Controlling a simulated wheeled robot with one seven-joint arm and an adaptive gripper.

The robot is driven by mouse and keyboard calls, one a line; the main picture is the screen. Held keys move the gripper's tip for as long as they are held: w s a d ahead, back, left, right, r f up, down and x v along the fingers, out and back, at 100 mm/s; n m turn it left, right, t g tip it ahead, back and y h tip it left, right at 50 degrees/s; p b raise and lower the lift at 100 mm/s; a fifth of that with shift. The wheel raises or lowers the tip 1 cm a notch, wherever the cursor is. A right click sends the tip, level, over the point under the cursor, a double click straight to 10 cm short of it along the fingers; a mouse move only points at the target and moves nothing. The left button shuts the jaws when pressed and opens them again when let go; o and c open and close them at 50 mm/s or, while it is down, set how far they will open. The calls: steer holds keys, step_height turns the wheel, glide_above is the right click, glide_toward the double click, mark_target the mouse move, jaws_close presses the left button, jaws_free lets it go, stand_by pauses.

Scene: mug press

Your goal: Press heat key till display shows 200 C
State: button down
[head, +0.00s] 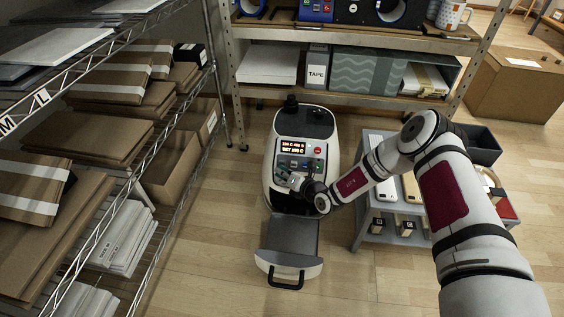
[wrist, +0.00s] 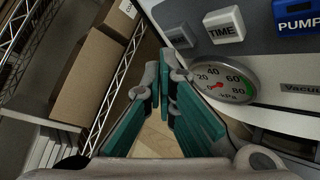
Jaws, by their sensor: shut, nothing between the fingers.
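The mug press (head: 328,158) stands on the floor, its red-lit display (head: 292,145) showing two lines. The lower line seems to read SET 200 C; the upper is too small to read surely. My gripper (head: 284,177) is over the key panel, fingers shut and empty. In the wrist view the fingertips (wrist: 165,84) are close together just below a pale key (wrist: 180,37) whose label I cannot read. The TIME key (wrist: 222,27) and blue PUMP key (wrist: 297,20) are to its right. I cannot identify the heat key or tell whether the fingertips touch anything.
A vacuum gauge (wrist: 222,86) sits below the TIME key. The press's grey tray (head: 287,234) extends toward the front. A wire shelf with boxes (head: 88,137) is on the left, a grey cart (head: 385,234) on the right. Floor is clear in front.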

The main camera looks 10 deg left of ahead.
steer(key=shift+s, duration=0.15)
steer(key=shift+s+r+p, duration=0.2)
steer(key=shift+s+p, duration=0.5)
steer(key=shift+s, duration=0.1)
steer(key=shift+s+r+p, duration=0.15)
steer(key=shift+s+p, duration=0.55)
steer(key=shift+s, duration=0.05)
steer(key=shift+s+r+p, duration=0.2)
steer(key=shift+s+p, duration=0.5)
steer(key=shift+s, duration=0.1)
